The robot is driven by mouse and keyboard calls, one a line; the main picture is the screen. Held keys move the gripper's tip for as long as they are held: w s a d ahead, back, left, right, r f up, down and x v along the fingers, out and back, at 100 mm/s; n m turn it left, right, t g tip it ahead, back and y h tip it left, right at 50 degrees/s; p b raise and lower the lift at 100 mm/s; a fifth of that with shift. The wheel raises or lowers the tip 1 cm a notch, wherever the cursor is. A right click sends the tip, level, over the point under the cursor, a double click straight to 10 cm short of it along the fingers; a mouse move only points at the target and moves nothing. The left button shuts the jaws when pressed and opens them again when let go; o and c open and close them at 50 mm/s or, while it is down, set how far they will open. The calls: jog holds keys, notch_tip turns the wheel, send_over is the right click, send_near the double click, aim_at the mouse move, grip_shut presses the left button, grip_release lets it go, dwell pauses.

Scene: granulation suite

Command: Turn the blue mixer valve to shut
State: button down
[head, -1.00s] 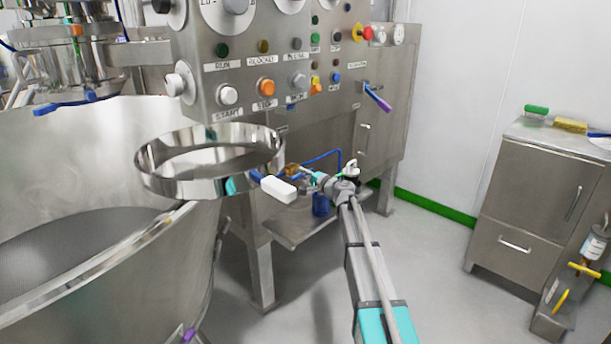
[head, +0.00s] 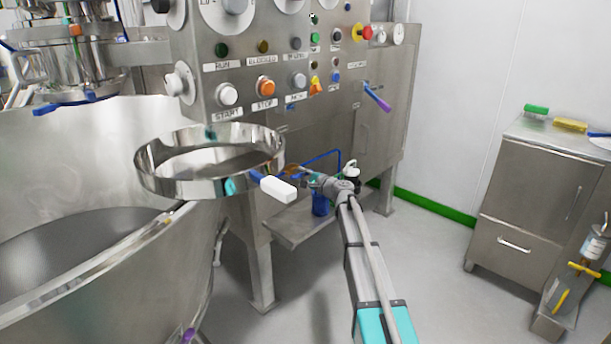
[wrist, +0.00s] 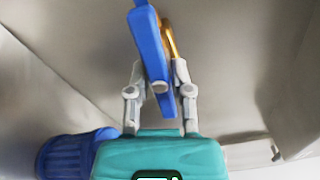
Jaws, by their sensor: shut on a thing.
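The blue valve handle (wrist: 150,45) fills the upper middle of the wrist view. It is a long flat lever, standing nearly upright and leaning a little left. My gripper (wrist: 158,82) is shut on its lower part, with one grey finger on each side. A brass-coloured part (wrist: 169,42) shows just behind the handle on its right. In the head view, my gripper (head: 303,171) is small and reaches in low under the control panel, beside a brass-coloured fitting. The handle's angle on its valve cannot be told there.
A blue pipe (head: 322,155) and a blue cylinder (head: 320,204) are close to my gripper. A steel ring (head: 160,184) and a white-tipped handle (head: 278,189) stand to the left. The control panel (head: 245,75) hangs above.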

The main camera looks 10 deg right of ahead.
jog(key=shift+a, duration=0.25)
dwell(0.6)
jog(key=c, duration=0.5)
grip_release()
jog(key=shift+d, duration=0.1)
jog(key=shift+v, duration=6)
